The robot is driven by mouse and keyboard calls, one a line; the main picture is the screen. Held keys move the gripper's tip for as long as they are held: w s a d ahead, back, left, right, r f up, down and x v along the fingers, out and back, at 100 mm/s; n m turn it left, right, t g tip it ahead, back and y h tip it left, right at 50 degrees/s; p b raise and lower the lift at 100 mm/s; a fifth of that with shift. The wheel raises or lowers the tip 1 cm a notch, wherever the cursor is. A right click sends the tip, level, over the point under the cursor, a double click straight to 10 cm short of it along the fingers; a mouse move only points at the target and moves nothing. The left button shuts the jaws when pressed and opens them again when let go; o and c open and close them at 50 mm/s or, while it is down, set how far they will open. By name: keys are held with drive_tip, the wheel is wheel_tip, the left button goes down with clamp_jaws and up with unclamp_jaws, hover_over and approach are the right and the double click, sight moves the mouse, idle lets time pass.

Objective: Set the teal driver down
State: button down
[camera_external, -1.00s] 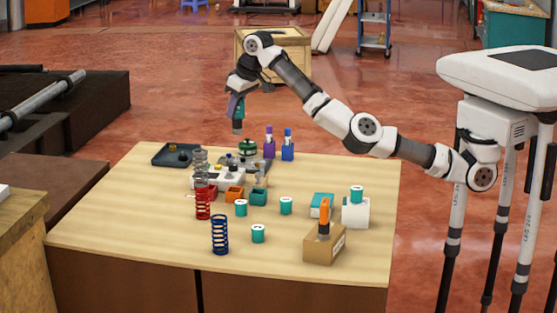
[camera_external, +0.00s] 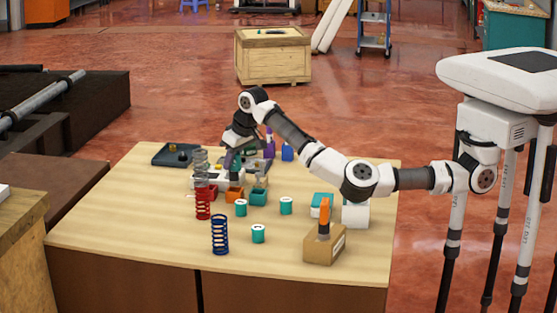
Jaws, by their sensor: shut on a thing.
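My gripper (camera_external: 234,160) points down, low over the back-middle of the table, among the parts there. It is shut on the teal driver. The driver is mostly hidden by my wrist and the clutter, so I cannot tell whether its lower end touches anything. A purple driver (camera_external: 269,144) and a blue driver holder (camera_external: 287,151) stand just right of my gripper.
A dark tray (camera_external: 172,156) lies at the back left. Clear, red and blue springs (camera_external: 220,235), orange and teal bins (camera_external: 259,197), and several teal-and-white spools (camera_external: 258,234) stand in front. A cardboard box (camera_external: 324,248) holds an orange-handled tool. The front left table is clear.

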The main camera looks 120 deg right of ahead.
sight(234, 170)
drive_tip(key=shift+f+p, duration=0.35)
drive_tip(key=shift+f, duration=1.85)
drive_tip(key=shift+f, duration=0.2)
drive_tip(key=c, duration=1.3)
unclamp_jaws()
drive_tip(key=shift+c, duration=0.2)
drive_tip(key=shift+r, duration=0.15)
drive_tip(key=b+v, duration=0.2)
drive_tip(key=v, duration=1)
drive_tip(key=shift+s, duration=0.1)
